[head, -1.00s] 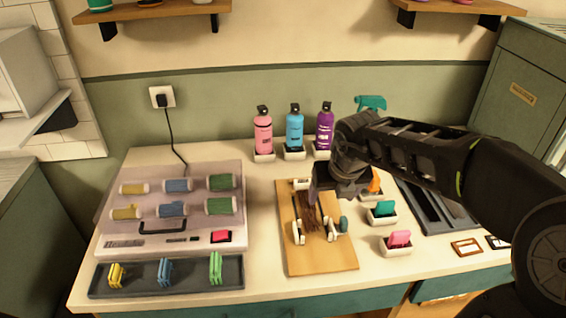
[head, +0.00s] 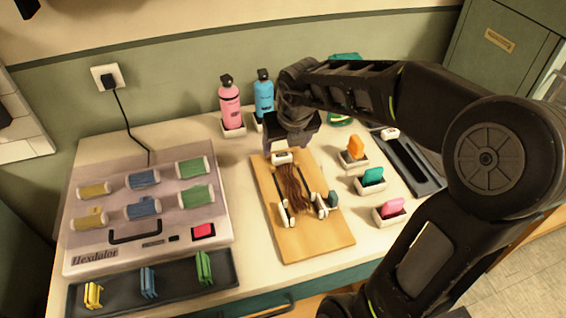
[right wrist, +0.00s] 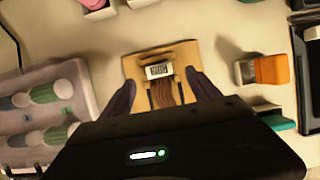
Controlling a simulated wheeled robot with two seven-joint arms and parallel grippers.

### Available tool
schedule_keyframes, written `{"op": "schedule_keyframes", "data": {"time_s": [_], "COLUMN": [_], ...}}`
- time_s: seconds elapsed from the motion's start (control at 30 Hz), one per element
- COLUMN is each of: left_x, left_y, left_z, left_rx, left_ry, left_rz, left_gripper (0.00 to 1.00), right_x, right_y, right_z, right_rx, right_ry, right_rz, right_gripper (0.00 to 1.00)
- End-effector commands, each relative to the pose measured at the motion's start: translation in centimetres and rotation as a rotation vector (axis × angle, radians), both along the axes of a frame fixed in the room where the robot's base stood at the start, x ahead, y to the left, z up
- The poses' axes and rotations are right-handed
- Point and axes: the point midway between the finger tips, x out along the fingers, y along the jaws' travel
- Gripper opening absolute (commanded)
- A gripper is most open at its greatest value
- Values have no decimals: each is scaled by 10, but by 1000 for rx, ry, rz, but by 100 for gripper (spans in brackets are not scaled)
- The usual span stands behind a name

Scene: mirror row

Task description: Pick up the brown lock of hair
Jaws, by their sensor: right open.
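The brown lock of hair (head: 293,190) lies on a wooden board (head: 315,238), with a white clip at its far end and white-and-dark clips on either side of its near part. In the right wrist view the lock (right wrist: 163,94) runs from under a white labelled clip (right wrist: 158,71) toward my gripper. My right gripper (head: 290,152) is above the far end of the board. In the right wrist view its two dark fingers (right wrist: 160,85) are open, one on each side of the lock, with nothing held. My left gripper is out of view.
A case with several coloured rollers (head: 141,208) and a dark tray (head: 215,280) stand at the left. Pink (head: 230,105) and blue bottles (head: 263,97) stand behind. Small holders with orange (head: 356,147), teal (head: 373,176) and pink pieces (head: 391,207) are right of the board.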

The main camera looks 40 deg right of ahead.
Motion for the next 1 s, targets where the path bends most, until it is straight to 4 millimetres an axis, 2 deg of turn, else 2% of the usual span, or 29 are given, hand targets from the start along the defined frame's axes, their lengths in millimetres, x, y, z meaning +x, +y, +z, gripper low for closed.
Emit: {"op": "schedule_keyframes", "data": {"time_s": [0.37,0.7,1.0], "left_x": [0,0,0], "left_y": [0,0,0], "left_z": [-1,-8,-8], "left_rx": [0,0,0], "left_ry": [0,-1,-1], "left_rz": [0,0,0], "left_gripper": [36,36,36], "right_x": [2,17,20], "right_y": [-1,-4,-4], "right_z": [-6,-47,-52], "right_rx": [0,0,0], "right_ry": [0,2,-2], "right_rz": [0,1,1], "right_gripper": [71,71,71]}}
